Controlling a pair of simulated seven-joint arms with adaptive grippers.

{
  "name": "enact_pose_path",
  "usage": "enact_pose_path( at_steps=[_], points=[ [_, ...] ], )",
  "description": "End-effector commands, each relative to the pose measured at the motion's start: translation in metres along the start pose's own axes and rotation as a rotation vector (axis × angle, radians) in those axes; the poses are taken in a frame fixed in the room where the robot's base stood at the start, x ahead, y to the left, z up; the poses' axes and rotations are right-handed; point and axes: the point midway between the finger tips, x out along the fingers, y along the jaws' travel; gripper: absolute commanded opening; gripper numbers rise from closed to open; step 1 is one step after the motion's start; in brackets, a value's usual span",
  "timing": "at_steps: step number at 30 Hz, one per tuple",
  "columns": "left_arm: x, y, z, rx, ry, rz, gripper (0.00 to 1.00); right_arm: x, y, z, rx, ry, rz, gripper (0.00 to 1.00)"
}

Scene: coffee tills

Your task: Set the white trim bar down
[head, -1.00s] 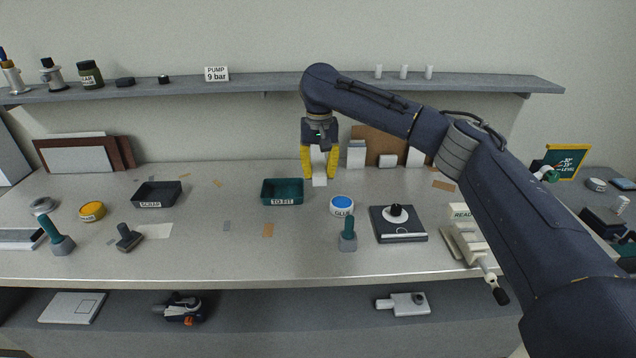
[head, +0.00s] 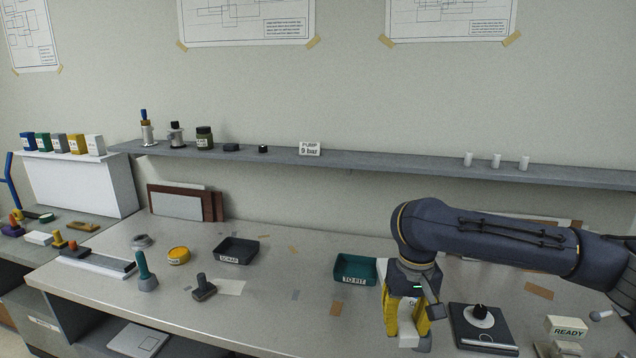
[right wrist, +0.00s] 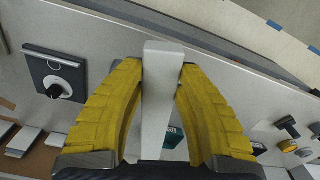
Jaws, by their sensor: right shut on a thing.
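The white trim bar (head: 408,333) is between the yellow fingers of my right gripper (head: 407,318), hanging upright with its lower end down. In the right wrist view the bar (right wrist: 160,95) runs lengthwise between the two fingers of the gripper (right wrist: 162,75). The gripper is over the front part of the worktable (head: 262,312), to the front right of the green TO FIT tray (head: 345,279). I cannot tell whether the bar's lower end touches the table. My left gripper is not in view.
A black square plate with a knob (head: 484,330) and a READY block (head: 567,327) are to the gripper's right. The SCRAP tray (head: 236,259), yellow tin (head: 179,256) and stamp-like tools (head: 203,289) are to its left. The tabletop left of the gripper has bare room.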

Motion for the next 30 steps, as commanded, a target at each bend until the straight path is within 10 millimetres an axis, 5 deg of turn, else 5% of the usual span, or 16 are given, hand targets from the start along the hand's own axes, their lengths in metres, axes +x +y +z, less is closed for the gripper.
enact_pose_path(
  at_steps=[8,18,30],
  points=[
    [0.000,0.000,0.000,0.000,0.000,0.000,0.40,0.013,0.021,0.031,-0.028,0.001,0.000,0.00],
    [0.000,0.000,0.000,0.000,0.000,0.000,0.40,0.066,0.028,0.070,-0.016,0.001,0.003,0.00],
    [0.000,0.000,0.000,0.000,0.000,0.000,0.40,0.075,0.027,0.078,-0.015,0.005,-0.001,0.00]
  ],
)
